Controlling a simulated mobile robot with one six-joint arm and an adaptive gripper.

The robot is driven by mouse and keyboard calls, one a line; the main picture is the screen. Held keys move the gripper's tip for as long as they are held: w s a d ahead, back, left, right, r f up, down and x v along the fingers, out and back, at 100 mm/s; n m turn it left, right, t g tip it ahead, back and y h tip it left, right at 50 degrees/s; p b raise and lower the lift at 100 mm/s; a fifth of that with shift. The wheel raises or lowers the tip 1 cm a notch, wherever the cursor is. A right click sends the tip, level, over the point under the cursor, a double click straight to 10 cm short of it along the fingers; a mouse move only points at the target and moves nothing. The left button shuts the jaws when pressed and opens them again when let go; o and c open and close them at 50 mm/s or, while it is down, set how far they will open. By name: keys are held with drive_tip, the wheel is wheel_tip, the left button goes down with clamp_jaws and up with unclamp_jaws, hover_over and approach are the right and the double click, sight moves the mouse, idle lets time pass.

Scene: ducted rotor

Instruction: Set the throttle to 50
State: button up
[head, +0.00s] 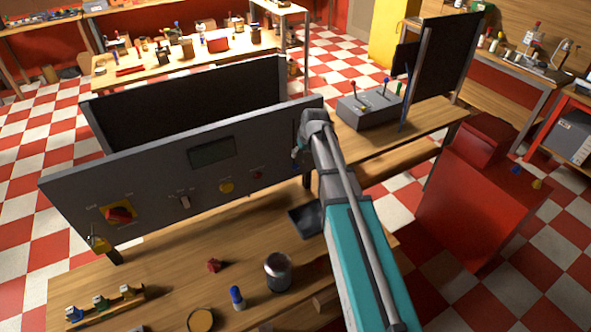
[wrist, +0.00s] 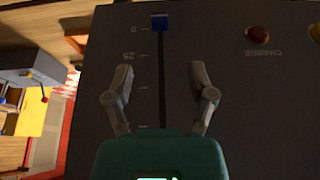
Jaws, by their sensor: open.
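In the wrist view a slider with a blue knob (wrist: 160,21) sits at the end of a dark slot beside the 0 mark. The slot runs down the picture past a 25 mark and further ticks whose numbers I cannot read. My gripper (wrist: 160,72) is open and empty, with one finger on each side of the slot, below the knob and apart from it.
The panel also carries a display (head: 212,151), a red button (head: 257,175), a yellow button (head: 226,187), a toggle (head: 184,203) and a red rotary switch (head: 120,215). A metal can (head: 278,272) and small items stand on the bench below. A lever box (head: 370,108) stands behind, right.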

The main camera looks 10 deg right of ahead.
sight(296, 166)
drive_tip(key=shift+b+x, duration=4.8)
drive_tip(key=shift+x, duration=0.75)
clamp_jaws()
